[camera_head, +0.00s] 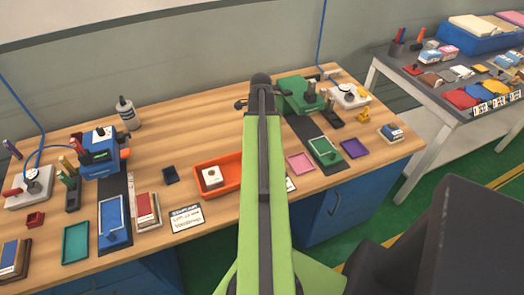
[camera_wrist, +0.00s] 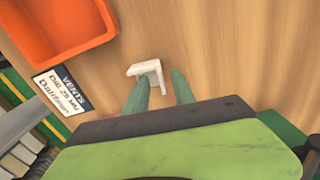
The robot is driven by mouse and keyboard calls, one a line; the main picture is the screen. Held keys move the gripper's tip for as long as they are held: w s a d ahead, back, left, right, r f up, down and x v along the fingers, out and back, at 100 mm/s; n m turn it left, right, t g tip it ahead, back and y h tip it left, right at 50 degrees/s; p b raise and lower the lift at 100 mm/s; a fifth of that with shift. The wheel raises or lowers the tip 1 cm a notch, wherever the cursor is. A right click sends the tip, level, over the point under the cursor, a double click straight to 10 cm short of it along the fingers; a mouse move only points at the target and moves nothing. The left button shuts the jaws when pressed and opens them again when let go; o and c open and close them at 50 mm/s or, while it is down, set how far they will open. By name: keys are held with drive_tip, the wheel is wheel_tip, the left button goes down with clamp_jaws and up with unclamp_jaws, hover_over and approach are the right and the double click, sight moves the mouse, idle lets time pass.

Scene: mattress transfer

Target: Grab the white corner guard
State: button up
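The white corner guard (camera_wrist: 146,69) is a small L-shaped piece lying on the wooden tabletop, seen in the wrist view. My gripper (camera_wrist: 160,78) is open, with its two green fingers pointing at the guard. The left fingertip overlaps the guard's lower edge, and the right fingertip is just to the right of its right leg. I cannot tell whether either finger touches it. In the head view my green arm reaches over the bench and I cannot make out the guard or the fingers.
An orange tray (camera_wrist: 98,38) lies up and left of the guard, and a printed label card (camera_wrist: 62,91) is at its left. In the head view, a white label card (camera_head: 186,219), a pink tray (camera_head: 300,162) and a green machine (camera_head: 297,92) also stand on the bench (camera_head: 185,109).

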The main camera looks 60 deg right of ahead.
wheel_tip(320, 180, down, 2)
drive_tip(key=shift+f+b, duration=0.15)
drive_tip(key=shift+b, duration=0.35)
clamp_jaws()
drive_tip(key=shift+r, duration=0.25)
drive_tip(key=r+p, duration=0.1)
drive_tip(key=p, duration=0.1)
drive_tip(key=r+p, duration=0.1)
drive_tip(key=r, duration=0.1)
drive_tip(key=s+r+p, duration=0.1)
drive_tip(key=r+p, duration=0.1)
drive_tip(key=shift+a+r+p, duration=0.1)
drive_tip(key=shift+p, duration=0.25)
drive_tip(key=s+a+r+p, duration=0.1)
drive_tip(key=s+r+p, duration=0.4)
drive_tip(key=s, duration=0.5)
drive_tip(key=shift+s+r+p, duration=0.3)
drive_tip(key=shift+r+p, duration=0.05)
